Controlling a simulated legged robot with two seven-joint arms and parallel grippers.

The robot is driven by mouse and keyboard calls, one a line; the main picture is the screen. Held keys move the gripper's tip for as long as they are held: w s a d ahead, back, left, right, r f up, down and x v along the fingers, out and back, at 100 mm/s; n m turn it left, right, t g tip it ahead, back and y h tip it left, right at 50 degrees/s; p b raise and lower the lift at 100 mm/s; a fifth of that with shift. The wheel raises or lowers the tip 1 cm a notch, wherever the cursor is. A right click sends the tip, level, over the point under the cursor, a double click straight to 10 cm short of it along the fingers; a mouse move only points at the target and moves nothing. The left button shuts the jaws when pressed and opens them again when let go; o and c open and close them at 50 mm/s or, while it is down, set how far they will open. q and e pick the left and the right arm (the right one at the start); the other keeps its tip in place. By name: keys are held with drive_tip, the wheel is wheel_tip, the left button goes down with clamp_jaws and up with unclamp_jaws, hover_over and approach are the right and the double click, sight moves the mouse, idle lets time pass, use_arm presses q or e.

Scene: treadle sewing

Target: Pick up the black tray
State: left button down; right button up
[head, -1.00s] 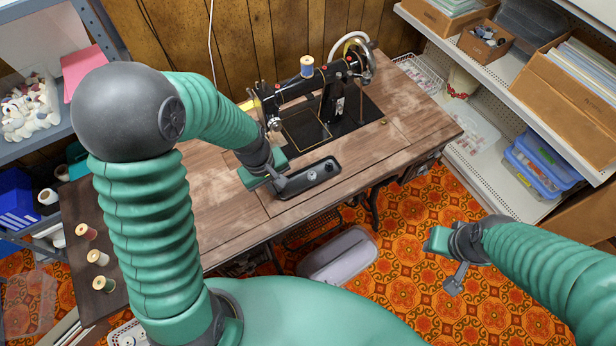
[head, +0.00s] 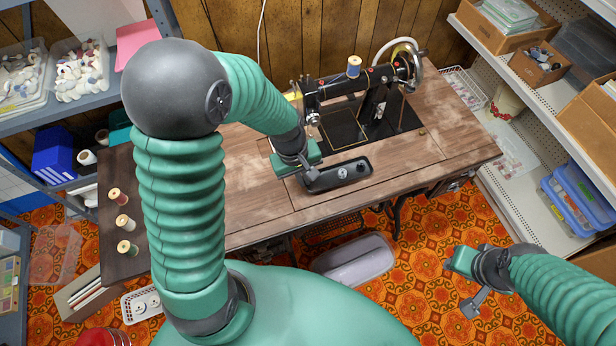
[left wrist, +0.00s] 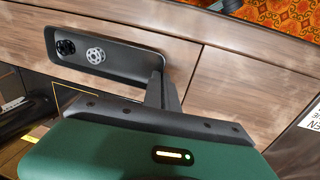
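The black tray (head: 350,175) is a shallow oblong dish on the sewing table, in front of the machine. Two small round parts, one dark and one pale, lie in it; they show clearly in the left wrist view of the tray (left wrist: 125,60). My left gripper (head: 308,174) is at the tray's left end. In the left wrist view its fingers (left wrist: 163,85) are close together at the tray's end wall and look shut on it. I see no clear gap under the tray. My right gripper (head: 471,302) hangs away from the table; its finger opening is unclear.
The black sewing machine (head: 378,95) with a blue spool on top stands just behind the tray. The wooden table (head: 440,150) is mostly bare to the right. Thread spools (head: 122,223) stand at the far left. A grey bin (head: 355,262) is on the floor below.

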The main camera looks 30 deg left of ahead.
use_arm(q)
drive_tip(key=shift+r, duration=0.95)
drive_tip(key=shift+s+d+r+p, duration=0.1)
drive_tip(key=shift+d+r+p, duration=0.05)
drive_tip(key=shift+r+p, duration=0.15)
drive_tip(key=s+d+p, duration=0.1)
drive_tip(key=s+d, duration=0.3)
drive_tip(key=d, duration=0.2)
drive_tip(key=s+d+r, duration=0.1)
drive_tip(key=s+d, duration=0.3)
drive_tip(key=d, duration=0.3)
drive_tip(key=shift+s+d+r+p, duration=0.15)
drive_tip(key=shift+s+d+p, duration=0.05)
drive_tip(key=shift+p, duration=0.2)
